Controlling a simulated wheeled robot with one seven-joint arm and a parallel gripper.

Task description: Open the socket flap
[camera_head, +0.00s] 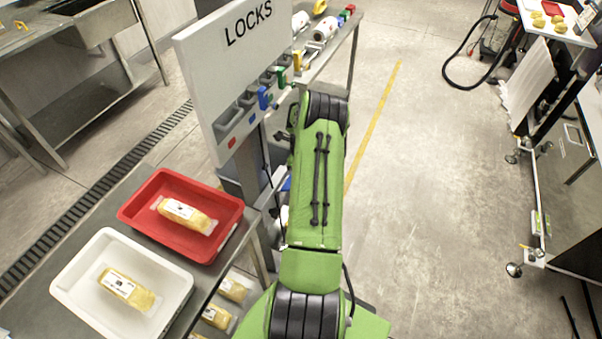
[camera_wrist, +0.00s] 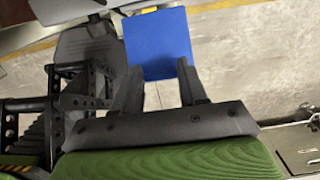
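A flat blue square panel (camera_wrist: 158,42), which looks like the socket flap, fills the upper middle of the wrist view. I cannot tell whether it is open or closed. My gripper (camera_wrist: 158,70) has its two dark fingers spread apart, with the tips at the panel's lower left and right edges. Floor shows between the fingers below the panel, and I cannot tell whether they touch it. In the head view a small blue patch (camera_head: 286,184) shows beside my green arm. My arm hides the gripper there.
A white LOCKS board (camera_head: 235,60) with coloured padlocks stands left of my arm. A red tray (camera_head: 140,215) and a white tray (camera_head: 72,287), each with a packaged item, sit on the bench at lower left. The floor to the right is open.

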